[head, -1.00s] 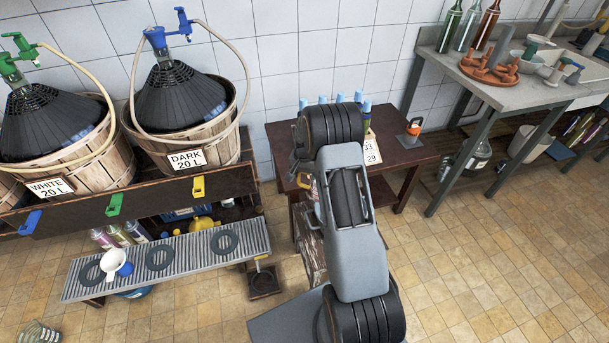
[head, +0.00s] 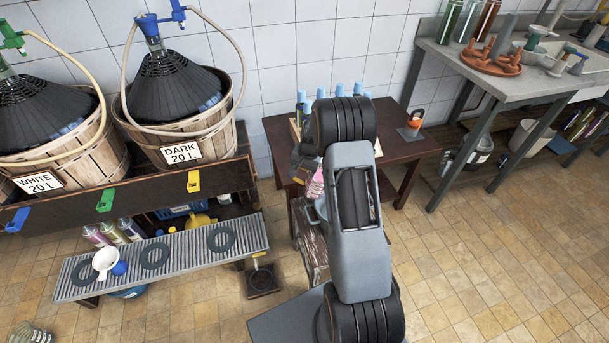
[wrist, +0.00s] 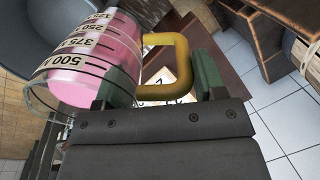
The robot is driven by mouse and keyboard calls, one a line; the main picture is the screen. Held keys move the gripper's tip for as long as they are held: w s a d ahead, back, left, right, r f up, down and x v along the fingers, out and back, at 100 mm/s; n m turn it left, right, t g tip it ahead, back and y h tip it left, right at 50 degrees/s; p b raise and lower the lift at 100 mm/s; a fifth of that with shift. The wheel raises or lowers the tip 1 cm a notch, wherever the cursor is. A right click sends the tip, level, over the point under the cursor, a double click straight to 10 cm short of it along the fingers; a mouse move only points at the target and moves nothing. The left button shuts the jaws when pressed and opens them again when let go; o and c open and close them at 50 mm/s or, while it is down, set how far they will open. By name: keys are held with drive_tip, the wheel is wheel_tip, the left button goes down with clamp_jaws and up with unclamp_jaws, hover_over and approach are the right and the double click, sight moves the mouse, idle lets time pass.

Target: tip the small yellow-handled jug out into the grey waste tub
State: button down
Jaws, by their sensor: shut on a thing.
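The small jug (wrist: 95,50) is clear, with black measuring marks, pink liquid and a yellow handle (wrist: 183,62). My gripper (wrist: 163,78) is shut on the handle, its green fingers either side of it. In the wrist view the jug's rim points to the lower left, and pink liquid reaches near the 500 mark. In the head view the pink jug (head: 315,189) shows just left of my arm, which hides part of it. A pale grey rim (head: 320,208) just below it may be the waste tub; my arm hides most of it.
A wooden crate (head: 312,248) stands under the pale rim. The dark wooden table (head: 400,157) behind holds several blue-capped bottles and an orange-handled item (head: 415,120). A slatted bench (head: 185,248) and baskets stand left. Tiled floor is open at right.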

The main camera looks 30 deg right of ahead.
drive_tip(key=shift+d+r+t+y+b, duration=0.1)
drive_tip(key=shift+r+t+y+b, duration=0.45)
drive_tip(key=shift+b, duration=1.3)
drive_tip(key=shift+t+y+b, duration=0.25)
drive_tip(key=shift+b, duration=0.05)
drive_tip(key=shift+s+b, duration=0.1)
drive_tip(key=shift+b, duration=0.55)
drive_tip(key=shift+r+p, duration=0.25)
drive_tip(key=shift+p, duration=0.05)
drive_tip(key=shift+s+d+t+y+b, duration=0.15)
drive_tip(key=shift+t+y+b, duration=0.2)
drive_tip(key=shift+b, duration=0.4)
drive_tip(key=shift+r+y+b, duration=0.25)
drive_tip(key=shift+r+b, duration=0.05)
drive_tip(key=shift+b, duration=0.4)
drive_tip(key=shift+s+d+t+b, duration=0.1)
drive_tip(key=shift+t+b, duration=0.35)
drive_tip(key=shift+b, duration=0.25)
drive_tip(key=shift+s+d+r+y+b, duration=0.1)
drive_tip(key=shift+r+y+b, duration=0.05)
drive_tip(key=shift+y+b, duration=0.45)
